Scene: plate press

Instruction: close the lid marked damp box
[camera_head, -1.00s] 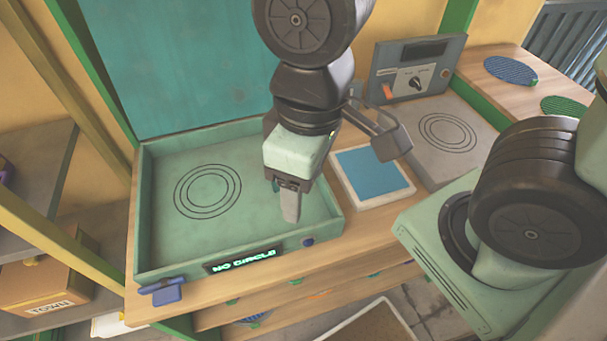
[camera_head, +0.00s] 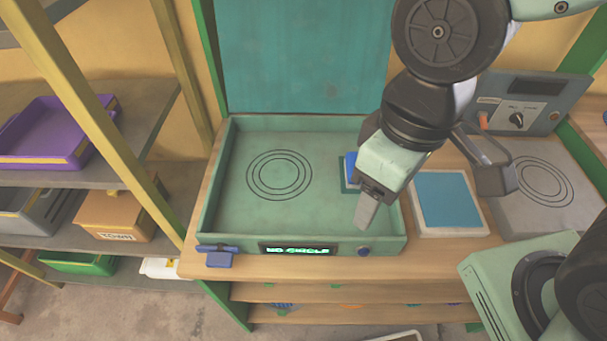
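No marking that reads damp box is legible in this view. A pale green open tray (camera_head: 228,185) with three dark rings on its floor sits on the wooden bench, its front display reading "NO CIRCLE". A large teal panel (camera_head: 300,65) stands upright behind the tray's back edge; I cannot tell whether it is a hinged lid. My gripper (camera_head: 366,212) points down over the tray's right front part. Only one finger shows clearly, so its opening is unclear. A small blue piece (camera_head: 351,168) shows beside the gripper, partly hidden by it.
A blue pad in a pale frame (camera_head: 448,202) and a grey plate with rings (camera_head: 545,185) lie to the right, with a control box (camera_head: 520,105) behind. Shelves at left hold a purple tray (camera_head: 60,130) and an orange box marked TOWN (camera_head: 118,214). A yellow post (camera_head: 100,110) stands before them.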

